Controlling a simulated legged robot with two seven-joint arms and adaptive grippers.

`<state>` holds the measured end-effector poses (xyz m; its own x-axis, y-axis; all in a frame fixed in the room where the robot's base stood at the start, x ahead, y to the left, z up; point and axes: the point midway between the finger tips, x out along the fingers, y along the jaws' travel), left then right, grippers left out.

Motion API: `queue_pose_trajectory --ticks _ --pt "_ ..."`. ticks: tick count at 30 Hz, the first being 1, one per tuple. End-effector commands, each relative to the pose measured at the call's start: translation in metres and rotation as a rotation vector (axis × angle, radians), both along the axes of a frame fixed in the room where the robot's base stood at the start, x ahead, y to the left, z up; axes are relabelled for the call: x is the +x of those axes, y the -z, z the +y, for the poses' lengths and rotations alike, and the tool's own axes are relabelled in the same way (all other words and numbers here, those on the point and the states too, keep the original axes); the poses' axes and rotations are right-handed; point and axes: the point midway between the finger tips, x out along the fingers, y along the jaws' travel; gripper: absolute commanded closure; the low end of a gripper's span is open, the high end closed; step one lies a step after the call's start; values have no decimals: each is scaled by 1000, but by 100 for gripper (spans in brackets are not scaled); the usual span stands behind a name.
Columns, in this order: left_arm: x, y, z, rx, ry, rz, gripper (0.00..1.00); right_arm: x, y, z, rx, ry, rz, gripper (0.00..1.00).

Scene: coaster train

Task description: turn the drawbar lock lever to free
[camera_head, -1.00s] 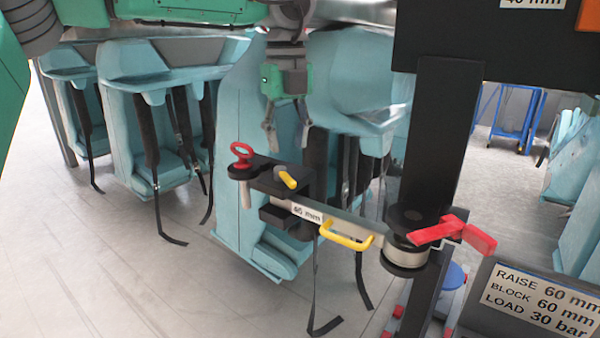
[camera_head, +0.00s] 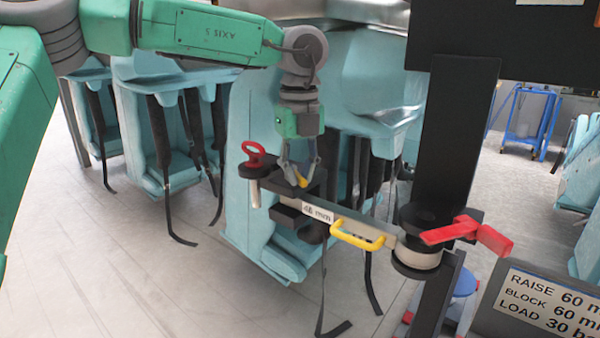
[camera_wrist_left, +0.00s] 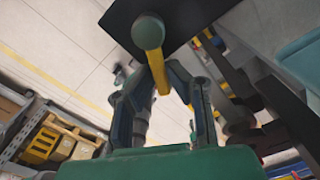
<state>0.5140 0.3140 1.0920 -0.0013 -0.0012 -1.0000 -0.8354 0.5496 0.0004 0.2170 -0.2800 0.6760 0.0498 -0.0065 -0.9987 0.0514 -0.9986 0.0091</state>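The short yellow lever (camera_head: 302,181), which I take for the drawbar lock lever, sits on top of the black block at the left end of the drawbar (camera_head: 380,222). My left gripper (camera_head: 300,170) hangs fingers-down right at this lever. In the left wrist view the yellow lever (camera_wrist_left: 160,75) runs from a round grey-green pivot to between the fingers (camera_wrist_left: 157,92). The fingers stand apart on either side of it; a gap shows, and I cannot tell any contact. My right gripper is not in view.
A red ring pin (camera_head: 253,156) stands just left of the lever. A yellow handle (camera_head: 357,236) is on the bar. A red lever (camera_head: 468,232) sits at the black post (camera_head: 458,130) on the right. Teal coaster seats (camera_head: 265,225) stand close behind.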

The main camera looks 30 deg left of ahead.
Motion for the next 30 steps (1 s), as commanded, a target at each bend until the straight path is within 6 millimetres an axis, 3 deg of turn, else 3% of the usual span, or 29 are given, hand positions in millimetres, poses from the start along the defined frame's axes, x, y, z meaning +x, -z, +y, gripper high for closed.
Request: queue_pose_trajectory --ticks 4,12,24,25,26,30 --pt "0 -2 -1 1 -11 1 100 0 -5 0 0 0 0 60" --pt "5 -4 -4 2 -137 1 100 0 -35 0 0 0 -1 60" --pt "7 -1 -5 -1 -171 -2 100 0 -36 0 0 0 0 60" --pt "7 -1 -5 -1 -171 -2 81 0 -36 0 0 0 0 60" --pt "7 -1 -5 -1 -171 -2 70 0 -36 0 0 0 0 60" --pt "7 0 -4 -1 -170 -1 68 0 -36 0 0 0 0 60"
